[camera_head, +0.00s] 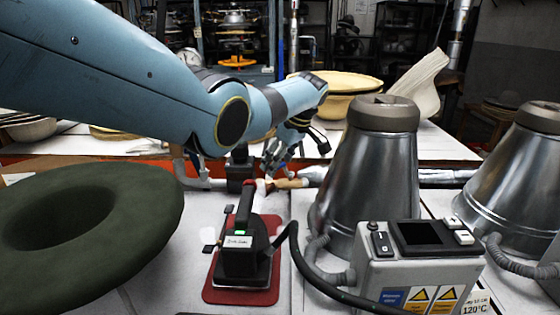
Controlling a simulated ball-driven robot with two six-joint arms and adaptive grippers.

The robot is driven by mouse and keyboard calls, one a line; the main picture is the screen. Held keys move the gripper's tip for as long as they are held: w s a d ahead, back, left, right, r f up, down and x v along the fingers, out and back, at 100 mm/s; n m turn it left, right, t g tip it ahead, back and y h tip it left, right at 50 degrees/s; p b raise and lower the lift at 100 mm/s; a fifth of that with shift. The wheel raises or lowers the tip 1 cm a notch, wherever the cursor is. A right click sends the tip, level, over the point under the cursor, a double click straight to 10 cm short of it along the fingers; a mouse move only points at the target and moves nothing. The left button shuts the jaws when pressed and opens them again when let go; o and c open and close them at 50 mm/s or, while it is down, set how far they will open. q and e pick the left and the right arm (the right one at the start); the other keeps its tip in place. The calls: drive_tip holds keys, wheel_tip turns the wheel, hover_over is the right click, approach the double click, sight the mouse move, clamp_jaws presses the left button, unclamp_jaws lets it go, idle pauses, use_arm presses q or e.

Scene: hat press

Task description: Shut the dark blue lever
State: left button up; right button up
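My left arm comes in from the left, and its gripper (283,150) hangs above the pipe behind the iron. The fingers are small, dark and partly hidden by the wrist, so I cannot tell whether they are open or shut. The pale pipe (313,175) runs across the back of the near table. A dark fitting (240,172) and a tan piece (291,184) sit on it just below the gripper. I cannot pick out a dark blue lever for sure; it may be hidden at the gripper. My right gripper is not in view.
A black iron (242,250) stands on a red mat (243,294). A green felt hat (130,215) lies at left. Metal cones (368,180) (520,170) and a control box (420,268) with a cable stand at right. A cream hat (345,92) is behind.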

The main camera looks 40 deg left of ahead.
use_arm(q)
wheel_tip(320, 180, up, 10)
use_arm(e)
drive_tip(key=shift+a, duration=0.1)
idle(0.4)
use_arm(q)
drive_tip(key=shift+c, duration=0.2)
drive_tip(key=shift+f+b, duration=0.1)
drive_tip(key=shift+b, duration=0.2)
drive_tip(key=shift+c, duration=1.2)
drive_tip(key=b, duration=0.3)
drive_tip(key=f+b, duration=0.1)
drive_tip(key=b, duration=0.3)
drive_tip(key=shift+w+a+f+h, duration=0.15)
drive_tip(key=shift+a+f+h, duration=0.05)
drive_tip(key=shift+a+h, duration=0.15)
drive_tip(key=c, duration=0.9)
drive_tip(key=shift+b, duration=0.4)
drive_tip(key=shift+c, duration=1.2)
drive_tip(key=shift+a+f, duration=0.2)
drive_tip(key=shift+f, duration=0.15)
clamp_jaws()
drive_tip(key=x, duration=0.8)
drive_tip(key=shift+b, duration=0.4)
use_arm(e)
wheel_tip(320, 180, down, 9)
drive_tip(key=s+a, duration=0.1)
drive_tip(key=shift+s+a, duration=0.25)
